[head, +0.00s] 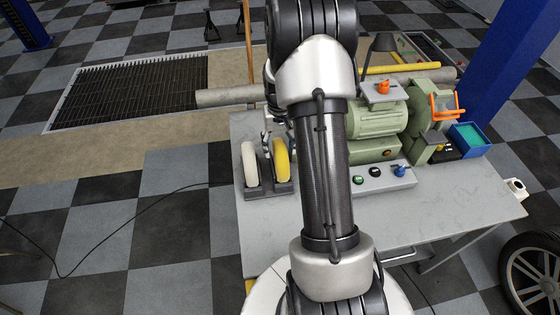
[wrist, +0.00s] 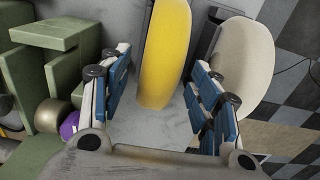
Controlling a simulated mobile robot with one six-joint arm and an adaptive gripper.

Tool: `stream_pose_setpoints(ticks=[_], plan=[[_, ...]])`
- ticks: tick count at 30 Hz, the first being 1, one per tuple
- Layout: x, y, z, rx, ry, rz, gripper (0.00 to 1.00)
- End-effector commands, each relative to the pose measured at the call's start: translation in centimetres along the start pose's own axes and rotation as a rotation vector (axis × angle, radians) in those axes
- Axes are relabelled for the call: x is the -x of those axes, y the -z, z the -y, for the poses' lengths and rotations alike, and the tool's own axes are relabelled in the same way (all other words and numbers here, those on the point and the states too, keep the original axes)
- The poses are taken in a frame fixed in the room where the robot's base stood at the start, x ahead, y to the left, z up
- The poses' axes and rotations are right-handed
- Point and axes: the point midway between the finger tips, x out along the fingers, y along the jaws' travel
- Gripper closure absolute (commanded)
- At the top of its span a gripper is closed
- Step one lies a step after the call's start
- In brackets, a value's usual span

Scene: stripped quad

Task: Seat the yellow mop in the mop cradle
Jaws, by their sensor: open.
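The yellow mop (head: 281,161), a thick rounded disc, stands on edge at the dark grey mop cradle (head: 284,189) on the bench's left side. Whether it is fully down in its slot cannot be told. A white mop (head: 250,164) stands beside it on the left in the head view. In the wrist view my gripper (wrist: 157,72) is open, with its blue-padded fingers on either side of the yellow mop's (wrist: 165,55) near end and gaps visible. The white mop (wrist: 245,70) is beyond the right finger. In the head view my arm hides most of the gripper.
A green machine (head: 375,118) with an orange guard (head: 446,106) stands on the grey bench (head: 470,200). A button box (head: 383,180) and a blue bin (head: 469,139) are also there. The bench's front right is clear. A blue post (head: 510,65) rises behind.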

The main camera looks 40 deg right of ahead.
Motion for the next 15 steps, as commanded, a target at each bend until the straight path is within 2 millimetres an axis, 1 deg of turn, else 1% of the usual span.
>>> stream_pose_setpoints(ticks=[6, 9, 11, 15], plan=[[-3.3, -0.3, -0.1, 0.0, 0.0, 0.004, 0.43], [-4.6, -0.2, -0.1, 0.0, 0.0, 0.004, 0.43], [-4.9, -0.2, -0.1, 0.0, 0.0, 0.002, 0.43], [-4.8, -0.2, -0.1, 0.0, 0.0, 0.001, 0.43]])
